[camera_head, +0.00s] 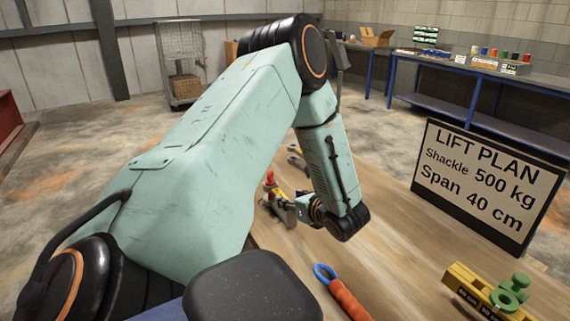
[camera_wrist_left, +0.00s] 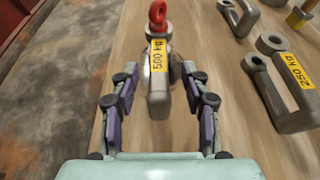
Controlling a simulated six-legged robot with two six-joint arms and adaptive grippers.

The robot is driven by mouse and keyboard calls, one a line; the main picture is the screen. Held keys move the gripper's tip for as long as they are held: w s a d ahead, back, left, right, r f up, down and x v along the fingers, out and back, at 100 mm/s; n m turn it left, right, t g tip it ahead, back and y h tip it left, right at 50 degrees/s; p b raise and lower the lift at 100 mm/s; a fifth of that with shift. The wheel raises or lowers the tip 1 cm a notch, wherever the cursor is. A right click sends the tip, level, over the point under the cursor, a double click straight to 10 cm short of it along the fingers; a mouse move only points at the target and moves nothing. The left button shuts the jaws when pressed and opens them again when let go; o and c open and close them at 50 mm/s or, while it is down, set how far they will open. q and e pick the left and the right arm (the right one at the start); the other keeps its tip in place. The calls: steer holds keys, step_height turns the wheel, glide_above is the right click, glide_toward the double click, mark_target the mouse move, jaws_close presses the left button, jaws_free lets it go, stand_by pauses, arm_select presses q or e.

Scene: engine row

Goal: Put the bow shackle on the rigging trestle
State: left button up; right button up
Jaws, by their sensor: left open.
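A grey shackle with a yellow "500 kg" label (camera_wrist_left: 157,58) and a red ring at its far end lies on the wooden tabletop. Its red end (camera_head: 270,179) shows in the head view beside my left gripper (camera_head: 296,208). In the left wrist view my left gripper (camera_wrist_left: 160,85) is open, with one finger on each side of the shackle's near part. Contact cannot be told. A second grey shackle, labelled "250 kg" (camera_wrist_left: 296,112), lies to the right. I cannot make out a rigging trestle for certain. My right gripper is not in view.
A "Lift plan" sign (camera_head: 478,185) reads shackle 500 kg, span 40 cm. An orange-handled piece with a blue ring (camera_head: 347,299) and a yellow bar with a green fitting (camera_head: 470,287) are nearer. A blue-framed bench (camera_head: 480,83) stands behind.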

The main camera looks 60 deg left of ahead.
arm_select(q)
steer(key=v, duration=0.7)
stand_by(0.3)
